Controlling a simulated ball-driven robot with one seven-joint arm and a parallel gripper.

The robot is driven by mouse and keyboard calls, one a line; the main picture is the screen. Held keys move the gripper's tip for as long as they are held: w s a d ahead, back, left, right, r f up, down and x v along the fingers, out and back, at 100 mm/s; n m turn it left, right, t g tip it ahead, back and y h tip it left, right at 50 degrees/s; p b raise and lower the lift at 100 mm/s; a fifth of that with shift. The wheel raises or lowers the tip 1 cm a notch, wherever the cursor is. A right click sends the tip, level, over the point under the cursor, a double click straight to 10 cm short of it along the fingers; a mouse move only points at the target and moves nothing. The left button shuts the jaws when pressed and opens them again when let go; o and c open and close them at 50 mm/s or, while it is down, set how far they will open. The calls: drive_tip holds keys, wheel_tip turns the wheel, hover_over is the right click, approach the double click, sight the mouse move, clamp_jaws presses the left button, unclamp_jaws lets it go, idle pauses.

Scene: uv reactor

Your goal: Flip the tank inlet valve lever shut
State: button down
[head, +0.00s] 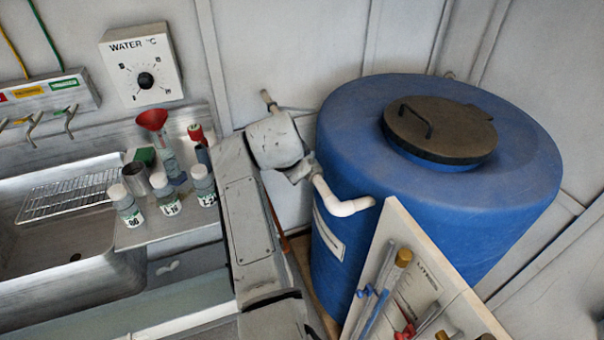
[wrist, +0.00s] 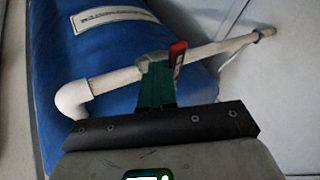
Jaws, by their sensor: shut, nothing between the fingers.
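The tank inlet valve lever (wrist: 177,54) is a short red handle in the wrist view, standing across the pale inlet pipe (wrist: 215,48). My gripper (wrist: 156,66) is shut and empty; its green fingers are just left of the lever and overlap the pipe. I cannot tell whether they touch the lever. The pipe runs from a white elbow at the blue tank (wrist: 100,50) to the wall. In the head view the elbow (head: 345,204) and the blue tank (head: 440,230) show, while my arm hides the lever and the pipe's middle.
A pale board (head: 440,280) holding tools stands in front of the tank. At left are a metal sink (head: 50,245), a shelf with several bottles (head: 170,200) and a water dial (head: 142,70). Bare wall is behind the pipe.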

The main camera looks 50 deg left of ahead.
drive_tip(key=shift+s+a+m+b, duration=0.2)
drive_tip(key=shift+a+m+b, duration=0.2)
drive_tip(key=shift+a+b, duration=0.35)
drive_tip(key=shift+a, duration=0.15)
drive_tip(key=shift+r, duration=0.15)
